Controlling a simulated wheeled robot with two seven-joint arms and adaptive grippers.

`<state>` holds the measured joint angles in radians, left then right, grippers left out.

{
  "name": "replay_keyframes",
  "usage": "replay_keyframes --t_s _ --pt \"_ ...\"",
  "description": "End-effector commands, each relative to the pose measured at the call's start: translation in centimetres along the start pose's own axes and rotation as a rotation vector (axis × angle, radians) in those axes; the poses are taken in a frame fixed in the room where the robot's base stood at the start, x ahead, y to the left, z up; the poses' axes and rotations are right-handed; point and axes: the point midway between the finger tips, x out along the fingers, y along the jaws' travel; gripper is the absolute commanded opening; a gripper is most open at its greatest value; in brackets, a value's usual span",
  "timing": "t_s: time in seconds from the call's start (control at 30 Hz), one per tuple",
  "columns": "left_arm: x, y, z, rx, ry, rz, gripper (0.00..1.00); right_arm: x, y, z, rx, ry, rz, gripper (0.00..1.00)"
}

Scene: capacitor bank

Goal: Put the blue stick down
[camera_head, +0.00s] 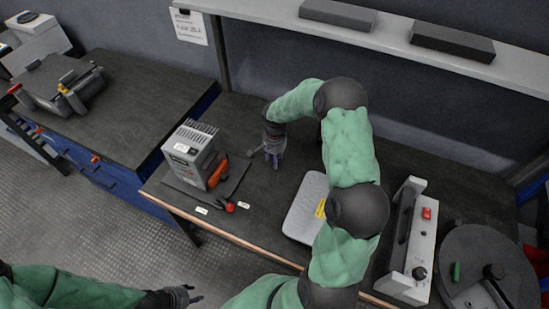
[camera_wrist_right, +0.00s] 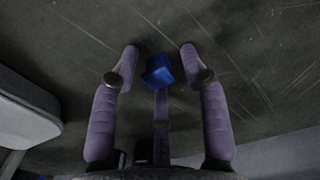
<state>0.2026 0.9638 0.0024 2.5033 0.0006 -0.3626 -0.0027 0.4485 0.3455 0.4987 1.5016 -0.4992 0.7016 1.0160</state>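The blue stick (camera_wrist_right: 157,71) shows in the right wrist view as a small blue block end between the fingers of my right gripper (camera_wrist_right: 159,62). The two outer purple fingers stand apart, with a visible gap on either side of the blue end. A third finger lies below it, and I cannot tell whether it touches. In the head view my right gripper (camera_head: 274,157) is low over the dark workbench (camera_head: 262,205), and the stick cannot be made out there. My left gripper (camera_head: 189,296) is at the bottom edge, off the bench, with its fingers apart and empty.
A grey meter box (camera_head: 190,150) with an orange handle stands left of my right gripper. A pale grey case (camera_head: 306,206) lies beside my right arm. A panel unit with a red switch (camera_head: 412,243) and a round drum (camera_head: 487,262) are farther right.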

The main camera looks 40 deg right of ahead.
Motion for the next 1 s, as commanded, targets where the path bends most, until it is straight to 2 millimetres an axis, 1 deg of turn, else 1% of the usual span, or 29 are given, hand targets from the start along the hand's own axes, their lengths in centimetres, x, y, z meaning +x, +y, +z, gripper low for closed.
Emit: replay_keyframes --t_s 0.2,0.37,0.7,0.9,1.0 --pt "-0.2 0.1 0.0 0.0 0.0 0.0 0.4 -0.2 0.0 0.0 0.0 0.0 0.0 0.45" --pt "-1.3 0.5 0.1 0.0 0.0 0.0 0.4 -1.7 0.0 0.0 0.0 0.001 -0.001 0.45" --pt "-3.4 1.2 0.1 0.0 0.0 0.0 0.4 -8.7 -0.1 -0.1 0.0 0.002 -0.003 0.45" --pt "-4.2 1.5 0.2 0.0 0.0 0.0 0.4 -11.8 0.0 0.0 0.0 0.002 -0.001 0.45" --pt "-4.4 1.6 0.2 0.0 0.0 0.0 0.4 -12.7 -0.1 0.0 -0.001 0.001 -0.001 0.45"
